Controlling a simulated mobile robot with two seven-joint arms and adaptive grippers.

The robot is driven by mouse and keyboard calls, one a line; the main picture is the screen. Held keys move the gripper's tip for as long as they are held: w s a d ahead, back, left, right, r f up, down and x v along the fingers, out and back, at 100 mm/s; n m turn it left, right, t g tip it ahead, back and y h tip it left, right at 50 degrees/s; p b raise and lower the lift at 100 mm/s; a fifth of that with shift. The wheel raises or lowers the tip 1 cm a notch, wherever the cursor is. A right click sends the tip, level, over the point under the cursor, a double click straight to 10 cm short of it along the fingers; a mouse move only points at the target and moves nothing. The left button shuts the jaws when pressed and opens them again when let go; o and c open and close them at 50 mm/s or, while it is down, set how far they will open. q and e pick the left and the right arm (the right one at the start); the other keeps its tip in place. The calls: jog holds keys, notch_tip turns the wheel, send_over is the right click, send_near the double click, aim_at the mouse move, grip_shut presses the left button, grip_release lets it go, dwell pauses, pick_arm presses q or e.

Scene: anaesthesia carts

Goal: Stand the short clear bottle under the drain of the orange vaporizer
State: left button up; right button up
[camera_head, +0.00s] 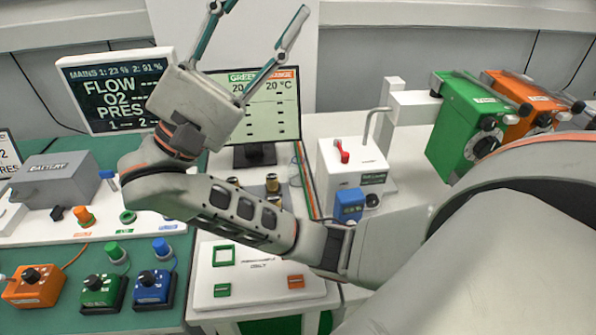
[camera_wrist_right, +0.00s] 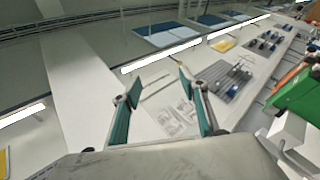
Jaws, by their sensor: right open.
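The orange vaporizer (camera_head: 518,115) hangs at the right of the head view, beside the green vaporizer (camera_head: 466,122). Its lower part and its drain are hidden behind the green unit and my right arm. I cannot make out the short clear bottle in either view. My right gripper (camera_head: 250,38) is raised in front of the two screens, far left of the orange vaporizer, with its fingers spread and nothing between them. Its open fingers also show in the right wrist view (camera_wrist_right: 160,84). My left gripper is not in view.
A white box with a red switch (camera_head: 342,155) stands below the vaporizer rail. A green-screened monitor (camera_head: 265,110) and a dark monitor (camera_head: 118,90) stand behind my gripper. Orange, green and blue knob units (camera_head: 100,289) crowd the left bench. My right arm covers much of the right side.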

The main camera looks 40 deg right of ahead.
jog(key=w+d+f+n+t+y, duration=0.3)
jog(key=w+d+f+n+t, duration=0.35)
jog(key=n+t, duration=0.25)
jog(key=n+t+y, duration=0.3)
jog(key=n+y, duration=0.5)
jog(key=y, duration=0.1)
send_over(297, 161)
jog(key=v, duration=0.6)
notch_tip(297, 161, down, 20)
notch_tip(297, 161, down, 13)
jog(key=n+y+b, duration=0.1)
jog(key=n+y, duration=0.2)
jog(key=y, duration=0.1)
jog(key=shift+g, duration=0.3)
jog(key=x, duration=0.8)
jog(key=shift+s+d+f, duration=0.15)
jog(key=shift+s+d, duration=0.05)
grip_shut()
